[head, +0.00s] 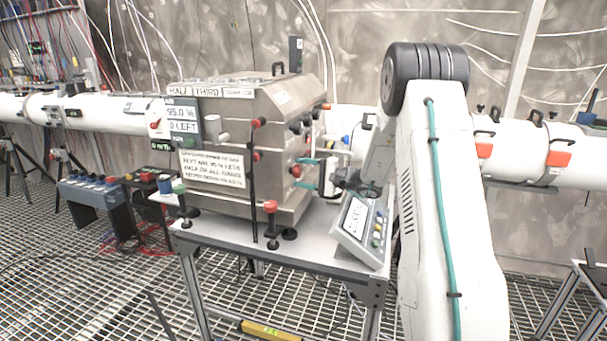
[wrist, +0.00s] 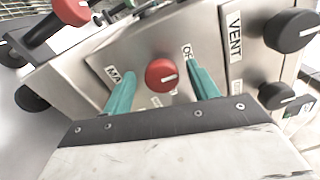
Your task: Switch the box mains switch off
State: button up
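The mains switch (wrist: 161,76) is a round red knob with a white pointer mark, on the steel panel in the wrist view. A partly hidden label starting "MA" is to its left and one starting "OF" to its upper right. The pointer mark points roughly towards the "OF" label. My gripper (wrist: 159,68) is open, its teal fingers on either side of the knob with gaps showing. In the head view my gripper (head: 304,172) is at the right side of the steel box (head: 285,110).
Black knobs (wrist: 291,31) beside a "VENT" label are right of the switch. A red-topped post (wrist: 70,12) stands at upper left. A sloped button panel (head: 357,228) is on the table (head: 290,256) below my arm. White pipes run both sides of the box.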

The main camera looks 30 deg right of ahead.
jog(key=v, duration=0.7)
jog(key=shift+s+d, duration=0.25)
jog(key=shift+s, duration=0.1)
dwell(0.4)
jog(key=s+a+n+g, duration=0.3)
jog(key=s+a+g, duration=0.9)
jog(key=s+a, duration=0.45)
jog(key=s+a+r+n+h, duration=0.3)
jog(key=s+a+n+h, duration=0.1)
jog(key=s, duration=0.6)
jog(key=s+a+r+n+h, duration=0.4)
jog(key=s+a+n+h, duration=0.1)
jog(key=s, duration=0.6)
jog(key=shift+s+a+r+g+h, duration=0.25)
jog(key=shift+a+g+h, duration=0.15)
jog(key=shift+a+h, duration=0.5)
